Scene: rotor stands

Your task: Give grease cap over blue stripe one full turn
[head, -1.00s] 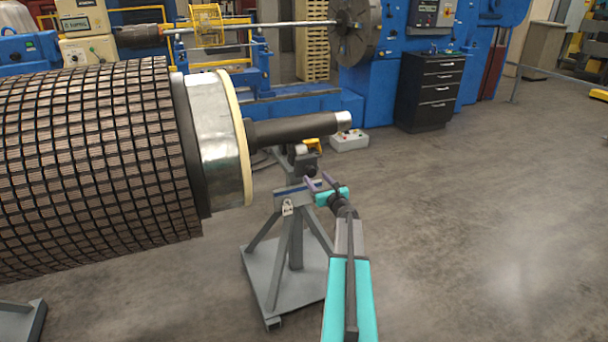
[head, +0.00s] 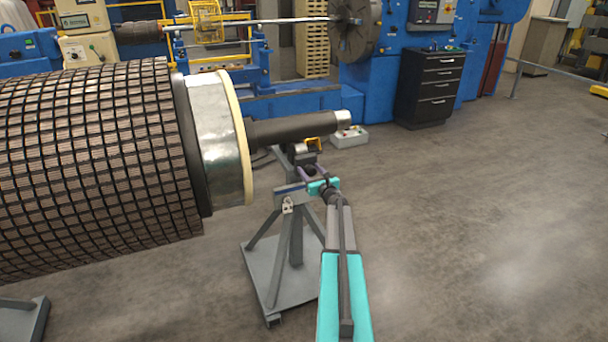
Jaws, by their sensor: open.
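A grey rotor stand (head: 294,240) carries a small blue stripe (head: 289,188) on its head block. My gripper (head: 311,170) is at the right side of this head, with its two purple fingers apart and pointing toward the stand. I cannot make out the grease cap; the fingers and the dark parts of the stand's head overlap there. I see nothing held between the fingers, and cannot tell whether they touch the stand.
The rotor (head: 95,165) lies at left, its dark shaft (head: 292,130) passing above the stand head. A small pale tag-like piece (head: 288,205) hangs on the stand. A black drawer cabinet (head: 431,88) stands behind. The floor at right is clear.

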